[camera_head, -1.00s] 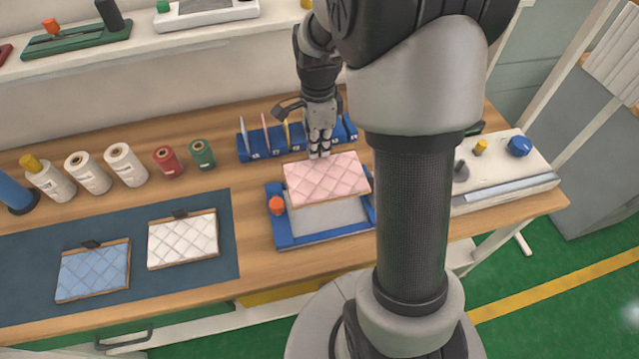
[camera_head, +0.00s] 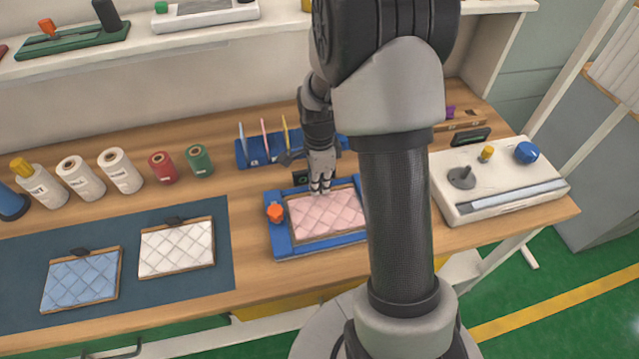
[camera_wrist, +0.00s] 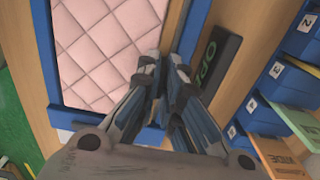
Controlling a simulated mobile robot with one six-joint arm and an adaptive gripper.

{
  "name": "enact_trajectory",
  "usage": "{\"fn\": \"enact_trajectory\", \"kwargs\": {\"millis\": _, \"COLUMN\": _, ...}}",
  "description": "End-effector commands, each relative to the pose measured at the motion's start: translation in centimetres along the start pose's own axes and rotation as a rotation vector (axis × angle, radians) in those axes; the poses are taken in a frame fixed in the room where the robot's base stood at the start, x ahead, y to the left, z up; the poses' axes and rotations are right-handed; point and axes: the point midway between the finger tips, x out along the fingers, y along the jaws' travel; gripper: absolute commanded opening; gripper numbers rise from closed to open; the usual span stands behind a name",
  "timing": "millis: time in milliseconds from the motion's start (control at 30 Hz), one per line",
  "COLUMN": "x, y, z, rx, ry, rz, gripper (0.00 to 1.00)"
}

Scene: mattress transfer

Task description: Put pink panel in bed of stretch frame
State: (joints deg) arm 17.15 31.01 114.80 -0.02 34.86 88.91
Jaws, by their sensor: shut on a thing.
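The pink panel (camera_head: 327,213), quilted with a wooden border, lies in the bed of the blue stretch frame (camera_head: 284,243). It looks flat there, with the frame's rim around it; its right end is hidden behind my arm. My gripper (camera_head: 321,189) is at the panel's far edge, pointing down, shut on that edge. In the wrist view the pink panel (camera_wrist: 105,45) fills the upper left, with the blue frame (camera_wrist: 43,65) along its side. My fingertips (camera_wrist: 164,62) are close together at the panel's edge. An orange knob (camera_head: 275,212) sits on the frame's left side.
A blue numbered rack (camera_head: 244,153) with upright panels stands just behind the frame. A blue quilted panel (camera_head: 80,281) and a white one (camera_head: 177,249) lie on the dark mat (camera_head: 212,285) at left. A white machine (camera_head: 500,181) stands at right.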

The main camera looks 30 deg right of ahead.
Motion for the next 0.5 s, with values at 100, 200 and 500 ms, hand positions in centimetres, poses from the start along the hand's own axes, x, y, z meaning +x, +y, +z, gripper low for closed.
{"fn": "enact_trajectory", "kwargs": {"millis": 100, "x": 0.15, "y": 0.00, "z": 0.00, "rx": 0.000, "ry": 0.000, "rz": 0.000, "gripper": 0.00}}
{"fn": "enact_trajectory", "kwargs": {"millis": 200, "x": 0.27, "y": -0.01, "z": 0.00, "rx": 0.000, "ry": 0.000, "rz": 0.000, "gripper": 0.09}}
{"fn": "enact_trajectory", "kwargs": {"millis": 500, "x": 0.24, "y": -0.01, "z": 0.00, "rx": 0.000, "ry": 0.000, "rz": 0.000, "gripper": 0.26}}
